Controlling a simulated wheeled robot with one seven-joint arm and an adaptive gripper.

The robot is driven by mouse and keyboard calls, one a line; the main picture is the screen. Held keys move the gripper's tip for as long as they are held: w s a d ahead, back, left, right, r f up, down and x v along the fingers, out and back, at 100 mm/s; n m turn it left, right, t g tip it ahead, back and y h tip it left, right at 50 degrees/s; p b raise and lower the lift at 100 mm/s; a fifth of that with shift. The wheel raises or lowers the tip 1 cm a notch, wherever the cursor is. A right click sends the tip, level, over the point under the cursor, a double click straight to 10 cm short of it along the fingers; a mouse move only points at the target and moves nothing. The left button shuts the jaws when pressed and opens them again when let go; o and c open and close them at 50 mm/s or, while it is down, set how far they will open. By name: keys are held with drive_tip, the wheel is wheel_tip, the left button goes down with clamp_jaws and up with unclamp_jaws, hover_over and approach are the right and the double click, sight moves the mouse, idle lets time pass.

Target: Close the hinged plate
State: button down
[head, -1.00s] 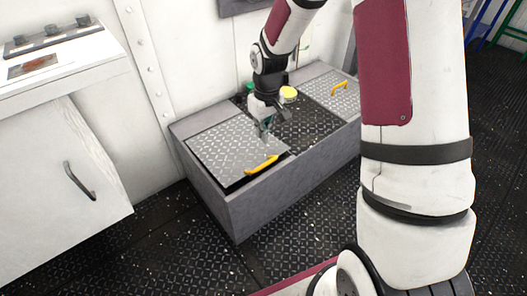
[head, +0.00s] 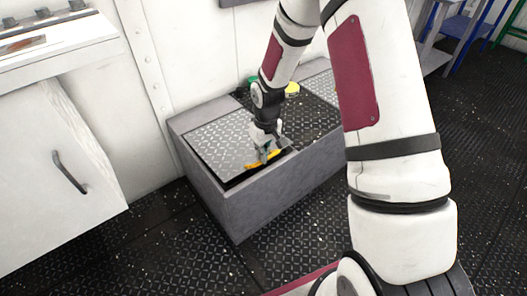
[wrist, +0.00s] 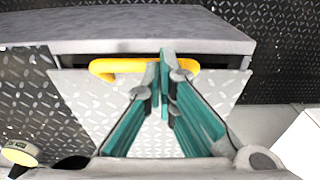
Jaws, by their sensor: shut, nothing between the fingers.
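The hinged plate (head: 219,144) is a grey diamond-tread panel with a yellow handle (head: 250,166) along its front edge. It lies nearly flat over the left part of a grey box (head: 240,203), with a dark gap showing under its front edge. My gripper (head: 265,159) is at the plate's front right, over the handle. In the wrist view my gripper (wrist: 164,64) has its teal fingers together and empty, their tips overlapping the yellow handle (wrist: 118,68). The plate (wrist: 85,95) spreads beneath them. I cannot tell whether the tips touch it.
A white cabinet (head: 52,180) with a dark handle is at the left. The dark floor in front of the box is clear.

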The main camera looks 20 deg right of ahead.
drive_tip(key=shift+f, duration=0.1)
drive_tip(key=f, duration=0.2)
drive_tip(key=s+f+b, duration=0.1)
drive_tip(key=f+b, duration=0.1)
drive_tip(key=f, duration=0.1)
drive_tip(key=shift+s+d+f, duration=0.2)
drive_tip(key=shift+s+f, duration=0.1)
drive_tip(key=shift+r, duration=0.1)
wheel_tip(320, 180, up, 14)
drive_tip(key=s+p, duration=0.2)
drive_tip(key=p, duration=0.4)
drive_tip(key=shift+d+r+p, duration=0.15)
drive_tip(key=shift+d+p, duration=0.15)
drive_tip(key=shift+d, duration=0.1)
drive_tip(key=shift+s, duration=0.15)
